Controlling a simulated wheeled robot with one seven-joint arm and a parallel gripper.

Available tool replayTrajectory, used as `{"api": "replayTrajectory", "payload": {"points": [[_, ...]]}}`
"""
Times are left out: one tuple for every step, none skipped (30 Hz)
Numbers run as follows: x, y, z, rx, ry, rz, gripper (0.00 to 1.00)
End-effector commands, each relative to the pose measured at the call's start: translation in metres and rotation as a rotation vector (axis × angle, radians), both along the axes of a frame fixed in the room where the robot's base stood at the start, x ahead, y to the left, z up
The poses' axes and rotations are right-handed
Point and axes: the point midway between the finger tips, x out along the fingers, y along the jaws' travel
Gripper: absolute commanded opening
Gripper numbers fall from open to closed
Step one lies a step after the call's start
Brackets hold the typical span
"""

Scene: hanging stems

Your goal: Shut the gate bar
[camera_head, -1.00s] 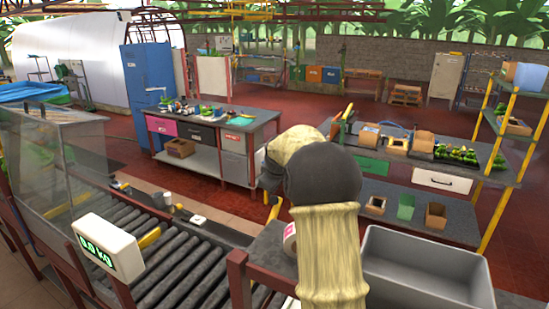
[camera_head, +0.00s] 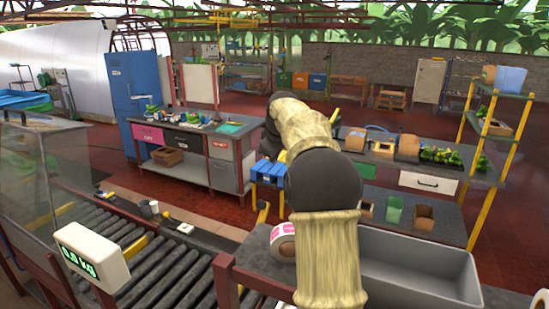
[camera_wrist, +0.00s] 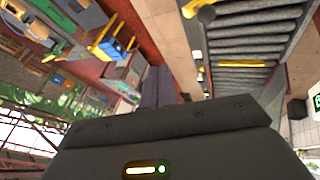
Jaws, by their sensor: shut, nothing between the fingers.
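A yellow bar (camera_head: 140,243) lies over the roller conveyor, and a yellow bar (camera_wrist: 245,64) shows across the rollers in the wrist view. A yellow rounded end (camera_wrist: 200,12) is at the top of the wrist view. I cannot tell which of these is the gate bar. My gripper (camera_wrist: 158,86) shows in the wrist view as a dark body with its fingers together and empty, apart from the yellow parts. In the head view my arm hides it.
The scale display (camera_head: 92,255) stands at the conveyor's near side. A tape roll (camera_head: 284,241) and a grey bin (camera_head: 418,265) are by my arm. A blue crate (camera_head: 268,172) is behind it. Workbenches and shelves stand further back, with open red floor between.

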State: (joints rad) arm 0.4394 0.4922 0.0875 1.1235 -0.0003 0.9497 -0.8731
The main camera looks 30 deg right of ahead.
Motion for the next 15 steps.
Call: {"api": "replayTrajectory", "payload": {"points": [[0.000, 0.000, 0.000, 0.001, 0.001, 0.000, 0.00], [0.000, 0.000, 0.001, 0.001, 0.001, 0.000, 0.00], [0.000, 0.000, 0.001, 0.001, 0.001, 0.000, 0.00], [0.000, 0.000, 0.001, 0.001, 0.001, 0.000, 0.00], [0.000, 0.000, 0.001, 0.000, 0.000, 0.000, 0.00], [0.000, 0.000, 0.001, 0.000, 0.000, 0.000, 0.00], [0.000, 0.000, 0.001, 0.000, 0.000, 0.000, 0.00], [0.000, 0.000, 0.001, 0.000, 0.000, 0.000, 0.00], [0.000, 0.000, 0.000, 0.001, 0.000, 0.000, 0.00], [0.001, 0.001, -0.001, 0.003, 0.000, -0.001, 0.00], [0.002, 0.002, -0.003, 0.005, -0.001, -0.001, 0.00], [0.005, 0.005, -0.008, 0.010, -0.002, -0.004, 0.00], [0.007, 0.008, -0.012, 0.017, -0.004, -0.006, 0.00], [0.010, 0.012, -0.018, 0.025, -0.005, -0.011, 0.00], [0.015, 0.018, -0.028, 0.038, -0.009, -0.019, 0.00]]}}
